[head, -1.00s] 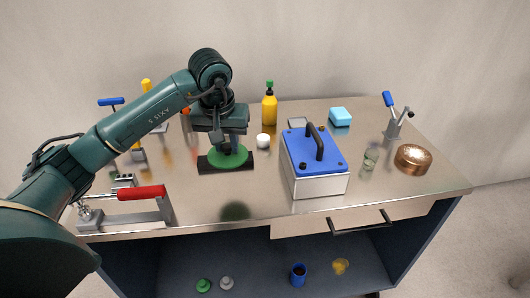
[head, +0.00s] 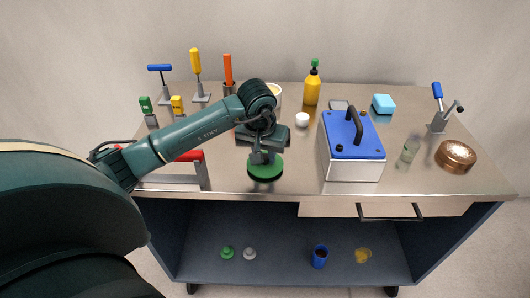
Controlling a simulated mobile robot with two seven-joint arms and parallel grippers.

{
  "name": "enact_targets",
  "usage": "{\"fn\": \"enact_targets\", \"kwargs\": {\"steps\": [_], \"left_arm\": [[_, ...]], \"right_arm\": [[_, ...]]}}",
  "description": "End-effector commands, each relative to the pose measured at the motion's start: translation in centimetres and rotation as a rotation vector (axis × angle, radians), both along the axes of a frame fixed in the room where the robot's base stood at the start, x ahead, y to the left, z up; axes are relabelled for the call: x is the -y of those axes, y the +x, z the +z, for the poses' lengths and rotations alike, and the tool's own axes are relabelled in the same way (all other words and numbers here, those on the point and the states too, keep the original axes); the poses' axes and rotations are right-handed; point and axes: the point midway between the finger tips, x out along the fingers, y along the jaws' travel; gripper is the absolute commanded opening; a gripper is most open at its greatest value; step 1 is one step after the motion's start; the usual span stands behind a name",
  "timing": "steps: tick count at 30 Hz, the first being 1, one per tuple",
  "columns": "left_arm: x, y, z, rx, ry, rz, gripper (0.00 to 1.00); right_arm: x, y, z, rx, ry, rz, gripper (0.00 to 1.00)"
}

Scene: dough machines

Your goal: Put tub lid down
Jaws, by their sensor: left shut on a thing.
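The tub lid (head: 266,168) is a round green disc in the head view. It is level, near the front edge of the steel table. My left gripper (head: 262,154) points down over the lid and is shut on its top; the gripped part is mostly hidden by the fingers. A dark reflection sits close under the lid, so it is at or just above the table top; I cannot tell whether it touches. A pale tub (head: 276,93) stands behind my left wrist, partly hidden by it. My right gripper is not in view.
A blue-topped machine (head: 353,137) stands right of the lid, with a white round piece (head: 302,120) behind. A yellow bottle (head: 312,91) stands at the back. The front edge (head: 255,194) is close.

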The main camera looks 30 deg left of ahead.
Motion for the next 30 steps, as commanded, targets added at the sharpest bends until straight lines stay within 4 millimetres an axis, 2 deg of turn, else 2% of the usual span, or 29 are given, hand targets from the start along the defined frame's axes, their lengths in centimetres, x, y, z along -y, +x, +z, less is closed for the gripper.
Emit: {"fn": "enact_targets", "kwargs": {"steps": [10,11,18,26,30], "left_arm": [[0.0,0.0,-0.5,0.002,0.001,0.000,0.02],[0.0,0.0,-0.4,0.001,0.000,0.000,0.25],[0.0,0.0,-0.3,0.001,0.000,0.001,0.44],[0.0,0.0,-0.2,0.001,0.000,0.000,0.46],[0.0,0.0,0.8,0.005,0.000,0.000,0.46]], "right_arm": [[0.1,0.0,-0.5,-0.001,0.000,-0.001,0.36],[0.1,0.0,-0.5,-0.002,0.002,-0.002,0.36],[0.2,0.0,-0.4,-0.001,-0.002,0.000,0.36],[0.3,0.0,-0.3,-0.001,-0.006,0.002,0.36],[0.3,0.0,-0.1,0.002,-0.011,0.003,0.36]]}}
